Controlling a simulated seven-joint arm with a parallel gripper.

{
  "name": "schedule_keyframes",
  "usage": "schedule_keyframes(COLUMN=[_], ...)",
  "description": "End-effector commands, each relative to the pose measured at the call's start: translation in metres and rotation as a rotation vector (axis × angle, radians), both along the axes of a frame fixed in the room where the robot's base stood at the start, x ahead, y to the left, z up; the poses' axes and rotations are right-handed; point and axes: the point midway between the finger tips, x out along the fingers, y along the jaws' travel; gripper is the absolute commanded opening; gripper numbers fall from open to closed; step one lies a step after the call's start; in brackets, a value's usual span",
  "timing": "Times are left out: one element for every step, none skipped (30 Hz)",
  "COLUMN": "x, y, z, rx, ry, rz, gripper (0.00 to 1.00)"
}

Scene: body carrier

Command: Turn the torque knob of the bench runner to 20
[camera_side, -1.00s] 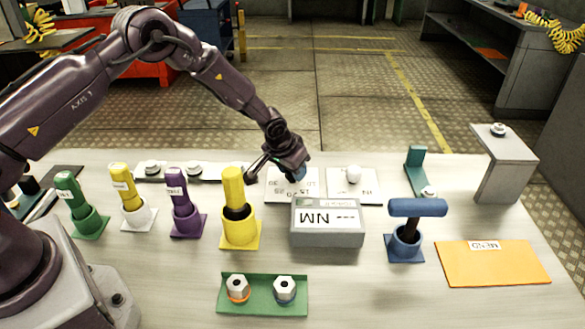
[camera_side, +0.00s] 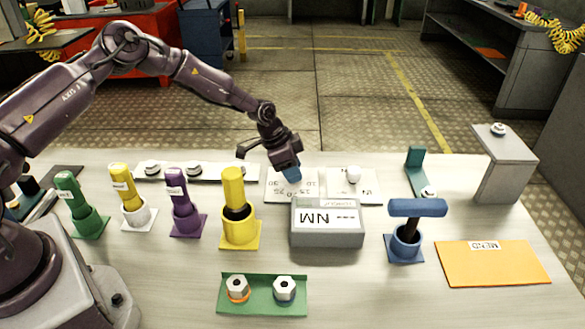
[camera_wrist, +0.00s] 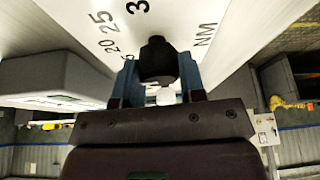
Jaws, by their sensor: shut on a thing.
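The torque knob is a dark knob (camera_wrist: 158,60) between my two blue fingers in the wrist view. My gripper (camera_wrist: 158,78) is shut on it. In the side view my gripper (camera_side: 291,174) points down onto a white dial plate (camera_side: 309,190) and its fingers hide the knob. The dial plate carries printed numbers; in the wrist view 20, 25 and part of a 3 read along the plate (camera_wrist: 75,20), with NM on the other side. I cannot tell which number the knob points to.
A grey box marked NM (camera_side: 327,237) stands close in front of the plate. A second white plate (camera_side: 372,190) with a white knob (camera_side: 353,173) lies to the right. A yellow tool (camera_side: 234,187) in its holder and a blue T-handled tool (camera_side: 418,208) stand nearby.

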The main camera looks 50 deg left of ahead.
Motion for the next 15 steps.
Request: schedule_keyframes(x=[-0.0006, -0.0005, -0.0007, -0.0007, -0.0008, -0.0010, -0.0009, -0.0011, -0.0009, -0.0010, -0.0010, -0.0010, -0.0010, -0.0010, -0.0010], y=[0.0007, 0.0006, 0.0006, 0.0006, 0.0006, 0.0006, 0.0007, 0.0007, 0.0007, 0.0007, 0.0007, 0.0007, 0.0007, 0.0007, 0.0008], z=[0.0006, 0.0005, 0.0005, 0.0004, 0.0002, 0.0002, 0.0002, 0.0001, 0.0002, 0.0003, 0.0003, 0.0003, 0.0003, 0.0003, 0.0002], rx=[0.000, 0.001, 0.000, 0.000, 0.000, 0.001, 0.001, 0.002, 0.002, 0.002, 0.002, 0.002, 0.002, 0.002, 0.002], ry=[0.004, 0.003, 0.004, 0.004, 0.004, 0.005, 0.004, 0.005, 0.005, 0.005, 0.005, 0.005, 0.005, 0.005, 0.005], rz=[-0.018, -0.030, -0.041, -0.050, -0.057, -0.065, -0.070, -0.074, -0.079, -0.081, -0.083, -0.084, -0.085, -0.085, -0.085], gripper=[0.14, 0.14, 0.14, 0.14, 0.14, 0.14, 0.14, 0.14, 0.14, 0.14, 0.14, 0.14, 0.14, 0.14, 0.14])
